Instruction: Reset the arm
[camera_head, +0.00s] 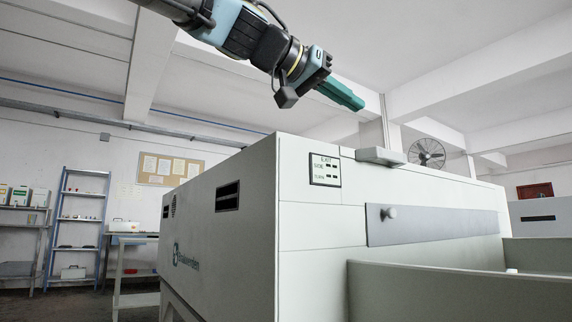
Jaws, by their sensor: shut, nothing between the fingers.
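My arm reaches in from the top left of the head view. My gripper (352,99), with green fingers, is shut and empty. It points to the right and slightly down, in the air above the large pale plate processor (312,222). A clear gap shows between the fingers and the top of the machine.
A grey panel with a knob (389,213) is on the machine's front. A small grey block (381,156) sits on its top edge. A pale tray wall (440,287) fills the lower right. Shelves (78,220) stand far left. Air around the gripper is free.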

